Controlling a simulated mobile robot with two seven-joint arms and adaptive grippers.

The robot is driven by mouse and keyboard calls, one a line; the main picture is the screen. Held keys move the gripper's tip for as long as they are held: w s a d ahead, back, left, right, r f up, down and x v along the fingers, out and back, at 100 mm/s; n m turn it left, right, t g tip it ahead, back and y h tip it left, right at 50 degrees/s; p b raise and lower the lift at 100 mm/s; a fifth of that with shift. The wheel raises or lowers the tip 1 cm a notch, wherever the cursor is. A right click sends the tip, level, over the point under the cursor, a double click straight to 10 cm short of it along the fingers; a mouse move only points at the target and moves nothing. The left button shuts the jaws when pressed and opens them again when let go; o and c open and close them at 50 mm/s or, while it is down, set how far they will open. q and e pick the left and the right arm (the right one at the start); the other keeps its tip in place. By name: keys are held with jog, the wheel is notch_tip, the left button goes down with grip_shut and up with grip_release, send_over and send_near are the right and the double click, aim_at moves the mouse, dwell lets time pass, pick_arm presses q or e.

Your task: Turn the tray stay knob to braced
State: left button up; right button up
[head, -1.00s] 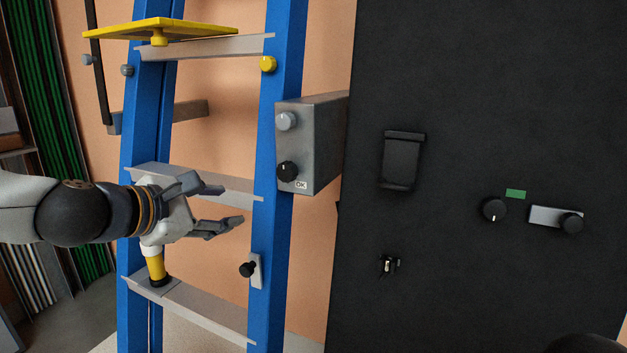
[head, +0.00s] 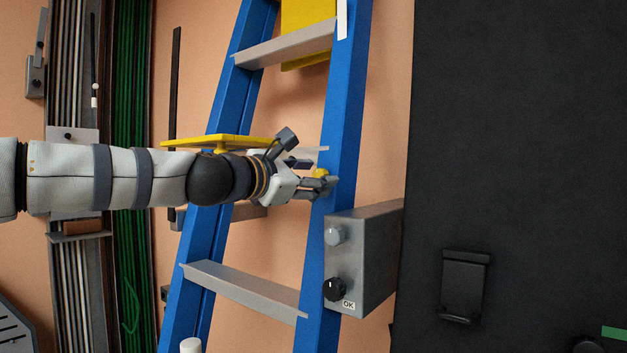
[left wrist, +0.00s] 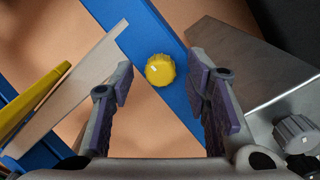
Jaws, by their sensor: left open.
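The yellow knob (head: 321,173) is on the right blue rail of the ladder, level with the yellow tray (head: 210,141). My left gripper (head: 312,178) is open at the knob and partly covers it in the head view. In the left wrist view, the ribbed yellow knob (left wrist: 160,70) shows between the two open fingers (left wrist: 162,92), with gaps on both sides. I cannot tell whether any finger touches it. No marking for its setting is readable. My right gripper is not in view.
A grey box (head: 370,255) with a light knob and a black knob is fixed to the rail just below. A grey rung (head: 243,289) crosses lower down. A black panel (head: 520,150) fills the right side. A yellow plate (head: 305,30) is above.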

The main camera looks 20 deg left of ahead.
pick_arm(q)
jog(key=shift+c, duration=0.5)
grip_shut()
jog(key=shift+m, duration=0.4)
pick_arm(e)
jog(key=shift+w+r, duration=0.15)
pick_arm(q)
jog(key=m+p, duration=0.1)
jog(key=m, duration=0.1)
jog(key=shift+r+m, duration=0.1)
jog(key=shift+m, duration=0.3)
jog(key=m+p, duration=0.1)
jog(key=m, duration=0.4)
jog(key=m+p, duration=0.1)
jog(key=m, duration=0.4)
jog(key=shift+m, duration=2.2)
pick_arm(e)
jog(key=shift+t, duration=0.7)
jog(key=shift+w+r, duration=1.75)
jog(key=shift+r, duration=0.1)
pick_arm(q)
jog(key=shift+f, duration=0.2)
